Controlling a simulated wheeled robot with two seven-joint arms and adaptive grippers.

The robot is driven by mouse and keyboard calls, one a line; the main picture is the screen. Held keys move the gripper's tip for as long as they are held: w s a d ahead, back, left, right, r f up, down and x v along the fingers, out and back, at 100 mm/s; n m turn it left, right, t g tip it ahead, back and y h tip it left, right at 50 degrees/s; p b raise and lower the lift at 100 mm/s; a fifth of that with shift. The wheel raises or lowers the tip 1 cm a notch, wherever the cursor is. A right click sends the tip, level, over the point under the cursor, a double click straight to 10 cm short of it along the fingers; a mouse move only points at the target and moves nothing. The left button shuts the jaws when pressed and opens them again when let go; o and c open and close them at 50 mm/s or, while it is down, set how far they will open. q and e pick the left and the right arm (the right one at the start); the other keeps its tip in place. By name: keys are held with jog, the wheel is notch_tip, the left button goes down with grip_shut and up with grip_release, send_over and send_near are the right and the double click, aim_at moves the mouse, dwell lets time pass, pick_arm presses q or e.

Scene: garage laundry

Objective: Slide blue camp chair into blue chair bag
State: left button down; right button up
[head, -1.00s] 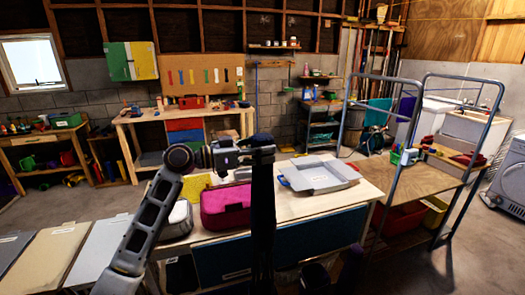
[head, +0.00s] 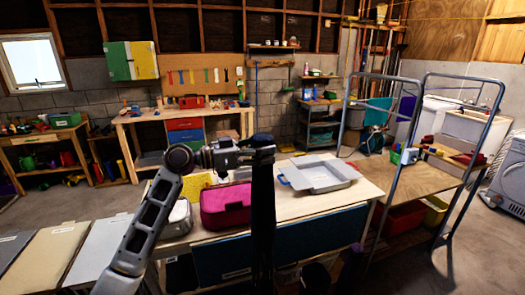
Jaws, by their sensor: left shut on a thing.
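A long, narrow, very dark upright thing, which looks like the folded blue camp chair (head: 262,220), stands in the middle of the head view. Its top has a faint blue tint, and its lower end runs out of the picture. My left gripper (head: 262,150) is shut on it near the top. The fingers are dark and partly merge with it. I cannot make out the blue chair bag with certainty. My right gripper is not in view.
Behind the chair is a pale worktable (head: 300,205) with a magenta box (head: 226,206), a yellow cloth (head: 193,186) and an open grey tray (head: 325,177). A metal-framed cart (head: 420,175) stands at the right.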

aim_at(253, 167)
pick_arm(q)
jog(key=shift+f+b, duration=2.5)
jog(key=shift+b, duration=0.1)
dwell(1.8)
